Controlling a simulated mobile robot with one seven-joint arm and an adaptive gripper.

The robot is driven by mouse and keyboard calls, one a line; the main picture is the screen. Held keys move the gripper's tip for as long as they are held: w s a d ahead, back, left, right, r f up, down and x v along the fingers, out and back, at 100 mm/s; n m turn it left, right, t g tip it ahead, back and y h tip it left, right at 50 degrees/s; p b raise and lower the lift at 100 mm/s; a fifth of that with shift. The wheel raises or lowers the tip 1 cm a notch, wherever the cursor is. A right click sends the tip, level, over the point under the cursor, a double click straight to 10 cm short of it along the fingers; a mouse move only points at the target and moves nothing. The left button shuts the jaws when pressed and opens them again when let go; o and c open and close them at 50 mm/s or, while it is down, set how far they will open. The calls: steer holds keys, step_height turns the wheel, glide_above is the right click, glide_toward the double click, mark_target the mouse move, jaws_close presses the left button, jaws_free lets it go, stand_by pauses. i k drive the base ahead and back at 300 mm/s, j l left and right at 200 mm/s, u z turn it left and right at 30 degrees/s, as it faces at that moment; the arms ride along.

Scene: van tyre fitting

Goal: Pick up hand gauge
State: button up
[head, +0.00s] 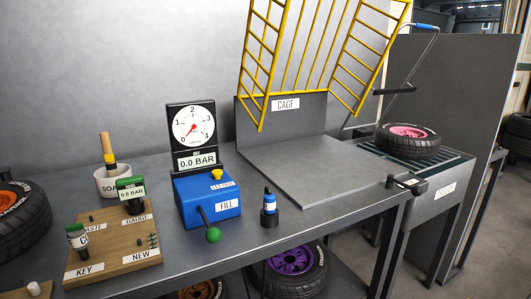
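My gripper is not in view, and nothing is seen touching the gauge.
Around the gauge are a SOAP pot (112,182) with a brush, a white-labelled container (77,237) and the blue FILL unit (208,203) with its dial. A small blue-and-black item (269,208) stands farther right. The bench before the yellow cage (285,60) is clear.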

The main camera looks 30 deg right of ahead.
mark_target(131, 188)
steer(key=z, duration=1.7)
steer(key=u, duration=1.65)
steer(key=j+z, duration=0.4)
steer(key=j, duration=0.15)
steer(key=j+z, duration=0.4)
steer(key=i+j+z, duration=0.1)
steer(key=j+z, duration=0.2)
steer(key=j, duration=0.2)
steer(key=i+j, duration=0.15)
steer(key=i, duration=0.2)
steer(key=i+j, duration=0.15)
steer(key=i, duration=0.2)
